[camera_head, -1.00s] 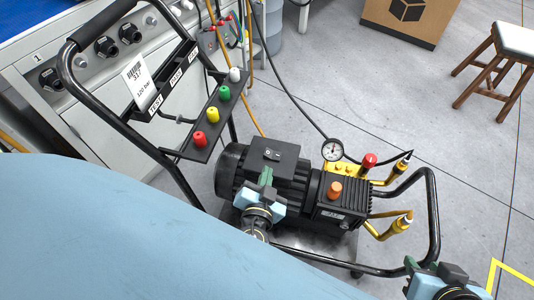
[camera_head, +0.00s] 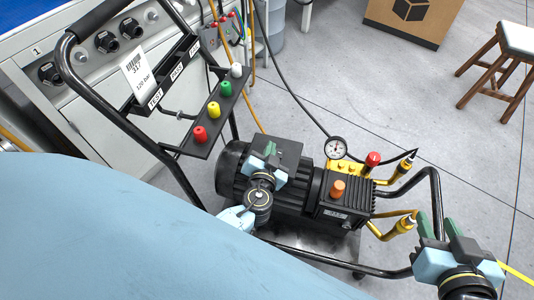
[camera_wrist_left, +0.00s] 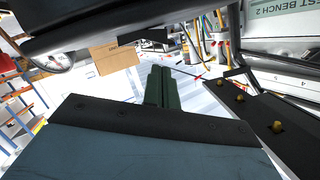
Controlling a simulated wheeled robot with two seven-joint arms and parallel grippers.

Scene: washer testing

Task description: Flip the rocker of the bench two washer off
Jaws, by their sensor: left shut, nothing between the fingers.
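The washer is a black motor (camera_head: 232,170) on a tubular cart with a pump block (camera_head: 345,205). A dark switch box (camera_head: 290,147) sits on top of the motor. My left gripper (camera_head: 270,150) is at this box, overlapping its front left part. Its fingers are shut and empty, and they show pressed together in the left wrist view (camera_wrist_left: 158,85). The rocker is hidden behind the gripper, so its position and any contact cannot be told. My right gripper (camera_head: 431,226) is by the cart's right rail, holding nothing visible; its finger gap is unclear.
A panel with white, green, yellow and red knobs (camera_head: 213,110) slants beside the motor. A gauge (camera_head: 336,148), a red knob (camera_head: 373,159) and yellow fittings stand at the pump. The cart handle (camera_head: 108,125) rises at left. A stool (camera_head: 503,62) and carton (camera_head: 410,20) stand behind.

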